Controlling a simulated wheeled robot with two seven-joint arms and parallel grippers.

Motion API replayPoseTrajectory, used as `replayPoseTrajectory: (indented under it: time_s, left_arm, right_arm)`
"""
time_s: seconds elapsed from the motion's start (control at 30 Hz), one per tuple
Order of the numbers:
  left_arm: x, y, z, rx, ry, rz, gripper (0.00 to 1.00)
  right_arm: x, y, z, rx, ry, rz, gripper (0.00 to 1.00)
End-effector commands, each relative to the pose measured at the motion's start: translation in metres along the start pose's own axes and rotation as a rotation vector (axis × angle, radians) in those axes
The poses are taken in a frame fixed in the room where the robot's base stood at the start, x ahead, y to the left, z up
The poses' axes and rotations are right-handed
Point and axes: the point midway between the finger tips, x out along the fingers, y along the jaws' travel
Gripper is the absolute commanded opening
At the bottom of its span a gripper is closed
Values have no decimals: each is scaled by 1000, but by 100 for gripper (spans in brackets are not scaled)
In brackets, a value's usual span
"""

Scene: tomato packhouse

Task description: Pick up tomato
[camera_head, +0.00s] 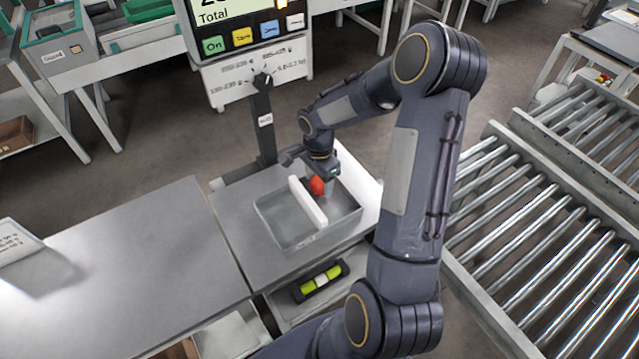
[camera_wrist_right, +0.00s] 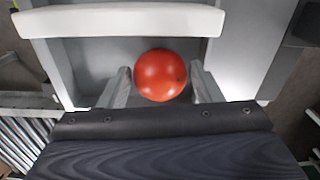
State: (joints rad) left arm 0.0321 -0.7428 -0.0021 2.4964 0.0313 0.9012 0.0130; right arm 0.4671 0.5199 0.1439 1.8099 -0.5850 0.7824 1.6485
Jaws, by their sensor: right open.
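A red tomato (camera_head: 317,186) is at the grey tray (camera_head: 283,236), on the far side of a white divider bar (camera_head: 307,203). In the right wrist view the tomato (camera_wrist_right: 160,75) is round and lies between the two fingers of my right gripper (camera_wrist_right: 163,84). Those fingers are apart, with a gap showing on at least the right side. In the head view my right gripper (camera_head: 322,172) is just above the tomato and partly hides it. My left gripper is not in view.
A bare steel table (camera_head: 130,270) lies to the left. A roller conveyor (camera_head: 540,240) is on the right. A spirit level (camera_head: 321,281) sits at the table's front.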

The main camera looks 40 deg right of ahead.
Motion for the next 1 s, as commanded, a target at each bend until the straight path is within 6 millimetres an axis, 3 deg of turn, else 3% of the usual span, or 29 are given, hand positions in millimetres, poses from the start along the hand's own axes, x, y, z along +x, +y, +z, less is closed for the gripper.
replayPoseTrajectory:
  time_s: [0.3, 0.47, 0.77, 1.0]
  left_arm:
    - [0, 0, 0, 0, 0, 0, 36]
    - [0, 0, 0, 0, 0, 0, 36]
    - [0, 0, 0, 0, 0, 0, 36]
    - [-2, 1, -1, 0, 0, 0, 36]
  right_arm:
    - [8, 0, 0, -1, 0, -1, 59]
    - [8, 0, 0, -1, 0, -1, 42]
    - [7, 0, 0, -1, 0, -2, 42]
    - [-12, -1, 0, 0, 2, -4, 42]
